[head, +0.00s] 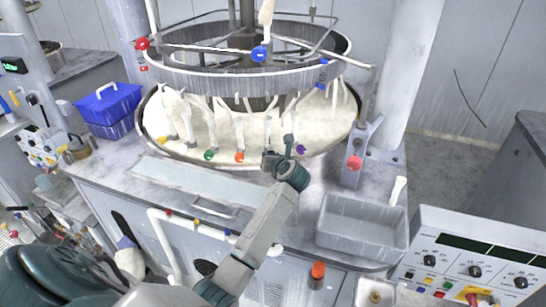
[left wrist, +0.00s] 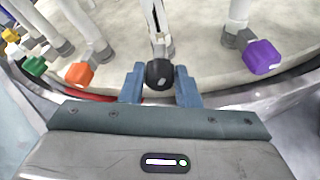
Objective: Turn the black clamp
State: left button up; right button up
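The black clamp (left wrist: 160,74) sits at the foot of a white post on the near rim of the round platen (left wrist: 215,92). In the left wrist view my left gripper (left wrist: 160,82) has one finger on each side of the clamp's knob, close against it with no clear gap. In the head view my left gripper (head: 279,158) is at the front rim of the platen, and it hides the black clamp. My right gripper is not in view.
An orange clamp (left wrist: 78,74) and a green clamp (left wrist: 35,66) are left of the black one; a purple clamp (left wrist: 262,57) is right. A grey tray (head: 362,242), a red knob (head: 354,163) and a blue box (head: 108,105) stand on the counter.

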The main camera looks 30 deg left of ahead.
pick_arm(q)
jog(key=c, duration=0.5)
jog(key=n+b, duration=0.1)
jog(key=b, duration=0.1)
jog(key=n+t+h+b, duration=0.1)
jog(key=n+b, duration=0.1)
jog(key=shift+s+a+t+h+b, duration=0.1)
jog(key=shift+t+h+b, duration=0.2)
jog(key=shift+b, duration=0.05)
jog(key=o, duration=0.7)
jog(key=shift+o, duration=0.2)
jog(key=shift+s, duration=0.1)
